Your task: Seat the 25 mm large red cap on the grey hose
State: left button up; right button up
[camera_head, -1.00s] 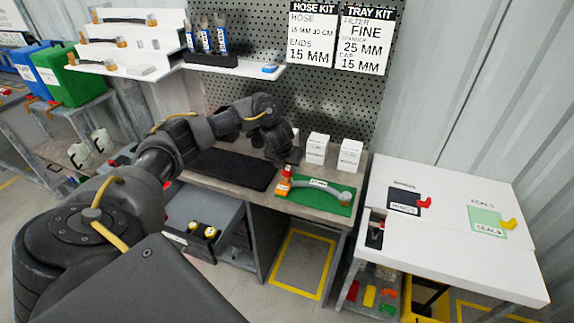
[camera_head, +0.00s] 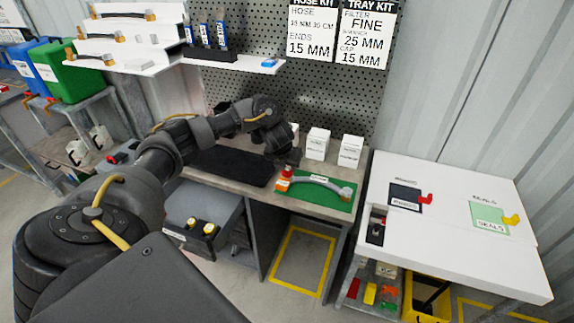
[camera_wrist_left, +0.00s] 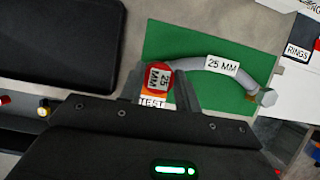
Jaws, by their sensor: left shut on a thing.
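The red cap (camera_wrist_left: 157,78), marked 25 MM, is between the fingers of my left gripper (camera_wrist_left: 158,88), which is shut on it. In the head view the red cap (camera_head: 287,171) sits just under my left gripper (camera_head: 289,161), at the left end of the grey hose (camera_head: 322,183). An orange TEST piece (camera_head: 283,184) is just below the cap. The grey hose (camera_wrist_left: 196,64), labelled 25 MM, curves right to a grey hex end (camera_wrist_left: 267,97). Its left end meets the cap area; the fingers hide whether the cap is fully on it. My right gripper is not visible.
The hose lies on a green mat (camera_head: 308,203) on the workbench. A black mat (camera_head: 232,165) is to its left. White boxes (camera_head: 317,144) stand behind. A white table (camera_head: 450,255) with RINGS and SEALS pads is to the right.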

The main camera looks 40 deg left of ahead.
pick_arm(q)
jog(key=shift+f, duration=0.4)
jog(key=o, duration=1)
jog(key=v, duration=0.2)
jog(key=shift+r, duration=0.4)
jog(key=p+v, duration=0.3)
jog(key=v, duration=0.5)
jog(key=shift+s, duration=0.1)
